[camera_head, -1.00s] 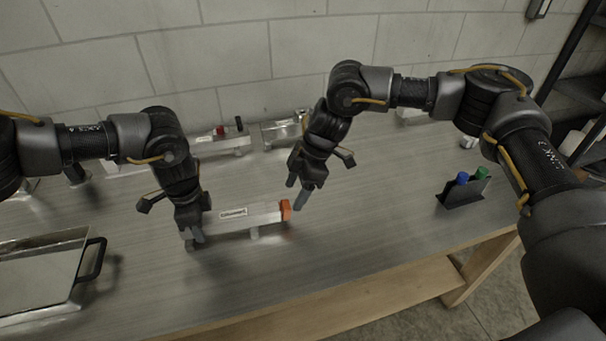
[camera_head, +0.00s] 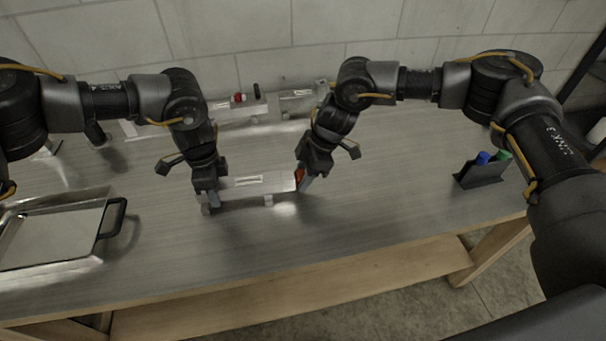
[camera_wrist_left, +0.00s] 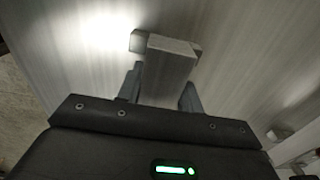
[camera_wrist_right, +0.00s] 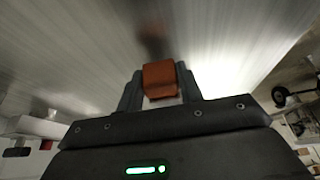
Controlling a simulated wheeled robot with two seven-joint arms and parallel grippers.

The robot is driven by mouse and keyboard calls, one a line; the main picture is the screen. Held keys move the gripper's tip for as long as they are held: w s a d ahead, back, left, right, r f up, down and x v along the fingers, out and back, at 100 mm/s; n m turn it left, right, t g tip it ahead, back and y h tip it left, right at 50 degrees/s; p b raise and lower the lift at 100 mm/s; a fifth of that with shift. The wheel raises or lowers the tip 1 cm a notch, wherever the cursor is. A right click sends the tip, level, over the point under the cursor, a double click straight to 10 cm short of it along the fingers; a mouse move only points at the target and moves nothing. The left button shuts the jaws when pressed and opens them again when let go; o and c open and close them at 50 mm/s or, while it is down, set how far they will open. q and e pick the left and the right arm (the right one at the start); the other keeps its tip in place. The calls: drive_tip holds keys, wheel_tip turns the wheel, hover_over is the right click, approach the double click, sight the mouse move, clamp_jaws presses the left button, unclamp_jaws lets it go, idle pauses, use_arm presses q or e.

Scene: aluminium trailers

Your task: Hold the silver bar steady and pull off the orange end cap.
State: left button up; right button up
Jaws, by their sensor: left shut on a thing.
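The silver bar (camera_head: 270,187) lies level on small supports above the bench, with a white label on top. My left gripper (camera_head: 209,198) is shut on its left end; the left wrist view shows the bar (camera_wrist_left: 168,72) between the fingers. The orange end cap (camera_head: 298,176) is on the bar's right end, partly hidden by my right gripper (camera_head: 305,183). In the right wrist view the cap (camera_wrist_right: 160,80) sits between the two fingers, close to both. I cannot tell whether they press on it.
A metal tray (camera_head: 108,237) with a black handle stands at the left. A dark holder (camera_head: 481,175) with blue and green items stands at the right. More metal fixtures (camera_head: 232,110) stand behind the bar. The bench front is clear.

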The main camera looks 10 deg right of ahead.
drive_tip(key=c, duration=0.4)
drive_tip(key=shift+o, duration=0.2)
drive_tip(key=shift+s+d, duration=0.1)
drive_tip(key=shift+d, duration=2.1)
wheel_tip(320, 180, up, 9)
idle(0.5)
use_arm(q)
drive_tip(key=o, duration=1.2)
